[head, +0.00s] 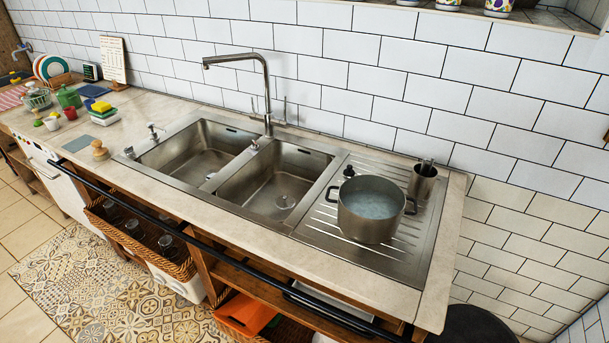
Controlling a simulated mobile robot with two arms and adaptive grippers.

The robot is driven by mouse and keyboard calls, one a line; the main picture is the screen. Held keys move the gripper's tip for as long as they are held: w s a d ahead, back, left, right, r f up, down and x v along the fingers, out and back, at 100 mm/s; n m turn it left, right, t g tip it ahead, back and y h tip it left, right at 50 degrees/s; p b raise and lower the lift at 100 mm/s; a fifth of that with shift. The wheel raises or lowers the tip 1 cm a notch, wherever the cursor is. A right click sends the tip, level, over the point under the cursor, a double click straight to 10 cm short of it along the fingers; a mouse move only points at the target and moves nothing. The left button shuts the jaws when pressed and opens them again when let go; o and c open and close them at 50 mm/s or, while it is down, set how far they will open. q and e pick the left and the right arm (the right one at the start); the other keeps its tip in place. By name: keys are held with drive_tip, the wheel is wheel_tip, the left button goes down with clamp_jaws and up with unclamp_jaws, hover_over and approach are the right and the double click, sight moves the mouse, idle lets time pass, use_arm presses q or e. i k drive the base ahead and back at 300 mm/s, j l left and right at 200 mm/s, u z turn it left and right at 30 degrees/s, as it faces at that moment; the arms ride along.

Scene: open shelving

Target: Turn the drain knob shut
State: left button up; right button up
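A steel double sink is set in the counter, with a left basin (190,155) and a right basin (268,180). Small metal knobs show on its rim: one at the divider's back end (254,145) and one at the left front corner (128,152). I cannot tell which is the drain knob or how either is turned. A round drain fitting (284,201) shows in the right basin's floor. A tall faucet (266,90) stands behind the divider. Neither of my grippers is in view.
A steel pot (370,208) with pale liquid stands on the drainboard (412,255), near a metal cup (423,182). A soap dispenser (154,132) and a wooden brush (99,150) are left of the sink. A black rail (180,228) runs along the counter front.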

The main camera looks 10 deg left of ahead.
sight(128, 151)
drive_tip(key=u, duration=1.5)
drive_tip(key=z, duration=0.4)
drive_tip(key=i+j+z, duration=0.25)
drive_tip(key=z, duration=0.2)
drive_tip(key=i+j+z, duration=0.2)
drive_tip(key=j+z, duration=0.25)
